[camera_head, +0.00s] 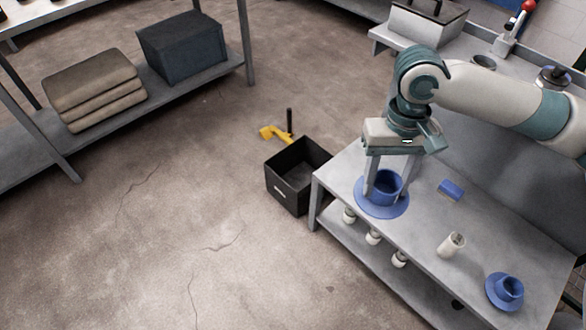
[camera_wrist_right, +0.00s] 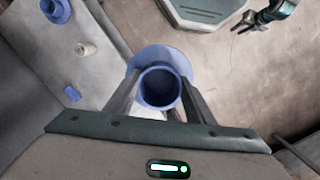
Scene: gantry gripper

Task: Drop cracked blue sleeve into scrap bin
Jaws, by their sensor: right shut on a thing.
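My right gripper (camera_head: 386,188) points down, shut on a blue flanged sleeve (camera_head: 382,206) at the left end of the steel bench. In the right wrist view the sleeve (camera_wrist_right: 148,97) sits between the two fingers, its round opening towards the camera. I cannot tell whether its flange touches the bench top, and no crack can be made out. The black scrap bin (camera_head: 279,189) stands on the floor left of the bench, open at the top; its visible inside looks empty. My left gripper is outside the head view; a small dark arm end in the wrist view may be it.
On the bench (camera_head: 420,215) are a blue block (camera_head: 451,190), a white cylinder (camera_head: 451,246) and another blue flanged sleeve (camera_head: 505,291). A yellow-headed tool (camera_head: 272,133) is behind the bin. A shelf (camera_head: 190,85) with folded cloths and a dark box stands left. The floor between is clear.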

